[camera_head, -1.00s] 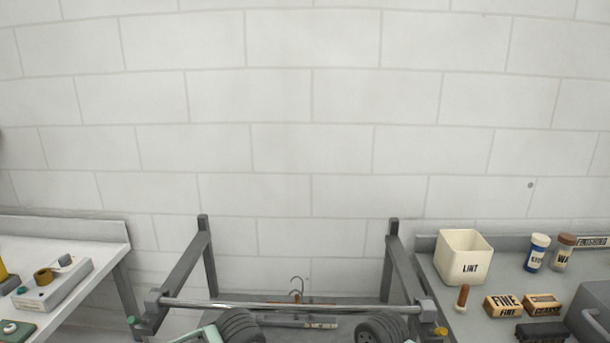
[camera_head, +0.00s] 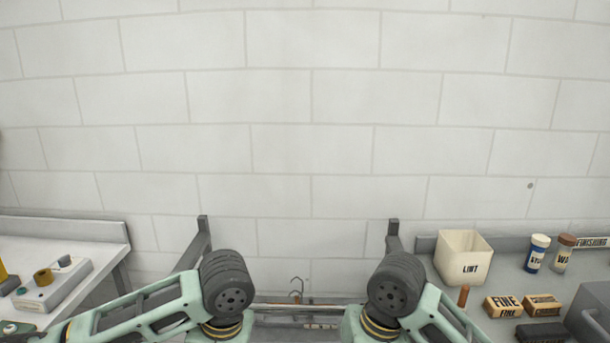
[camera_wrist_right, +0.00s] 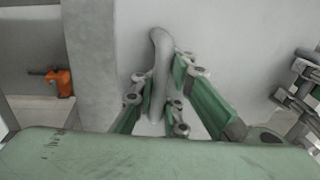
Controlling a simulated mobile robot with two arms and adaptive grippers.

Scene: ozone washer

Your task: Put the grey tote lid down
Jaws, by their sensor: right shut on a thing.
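In the right wrist view, my right gripper (camera_wrist_right: 165,88) is shut on the upright grey handle (camera_wrist_right: 160,48), its green fingers on either side. A broad pale grey surface (camera_wrist_right: 230,45) lies behind the handle and looks like the grey tote lid. Whether it rests on anything cannot be told. Part of what looks like my left gripper (camera_wrist_right: 300,88) shows at the right edge, too cut off to tell its jaws. In the head view both my arms reach down out of the picture, so the lid and both grippers are hidden there.
A metal rail (camera_head: 300,307) with a hook crosses between grey posts. A control box (camera_head: 55,285) sits on the left table. An orange object (camera_wrist_right: 60,82) shows in the wrist view.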

